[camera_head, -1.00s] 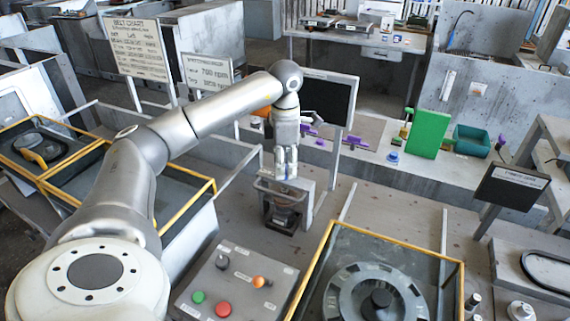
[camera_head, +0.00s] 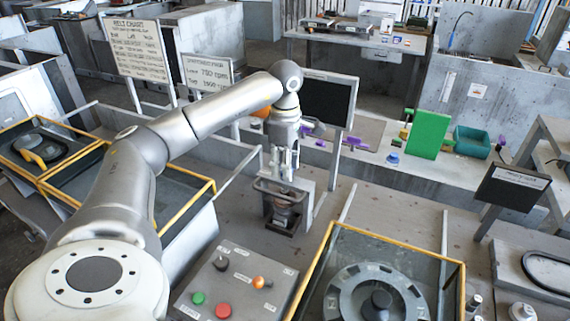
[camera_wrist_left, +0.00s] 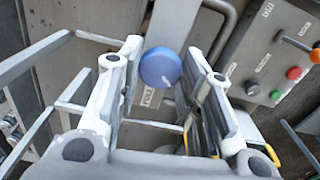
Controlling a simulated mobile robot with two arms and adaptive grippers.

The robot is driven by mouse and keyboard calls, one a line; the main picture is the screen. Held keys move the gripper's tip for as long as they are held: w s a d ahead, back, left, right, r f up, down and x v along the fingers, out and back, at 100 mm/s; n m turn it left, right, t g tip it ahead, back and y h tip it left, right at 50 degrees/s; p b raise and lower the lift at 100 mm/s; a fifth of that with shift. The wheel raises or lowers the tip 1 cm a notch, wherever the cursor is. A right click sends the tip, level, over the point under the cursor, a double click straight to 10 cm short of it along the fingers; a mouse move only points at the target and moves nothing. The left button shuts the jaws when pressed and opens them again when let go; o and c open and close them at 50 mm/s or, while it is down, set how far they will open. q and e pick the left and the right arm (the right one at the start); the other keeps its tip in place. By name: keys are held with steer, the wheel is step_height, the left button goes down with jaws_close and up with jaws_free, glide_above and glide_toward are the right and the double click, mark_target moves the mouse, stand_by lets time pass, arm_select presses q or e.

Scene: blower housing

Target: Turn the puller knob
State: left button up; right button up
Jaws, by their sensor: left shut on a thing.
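The puller knob is a round blue knob (camera_wrist_left: 160,68) with a pale line mark. In the left wrist view it sits between the two fingertips of my left gripper (camera_wrist_left: 163,62), which is shut on it. In the head view my left gripper (camera_head: 284,172) points down at a small grey puller stand (camera_head: 280,210) with a bar handle. The knob is hidden behind the fingers there. My right gripper is not in view.
A control panel (camera_head: 237,284) with green and red buttons and an orange-tipped lever stands in front of the puller. A yellow-edged glass case (camera_head: 462,290) is at the front right. A dark screen (camera_head: 327,101) stands behind the gripper.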

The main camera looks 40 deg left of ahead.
arm_select(q)
steer(key=o, duration=1)
steer(key=shift+o, duration=0.2)
step_height(320, 180, up, 12)
stand_by(0.8)
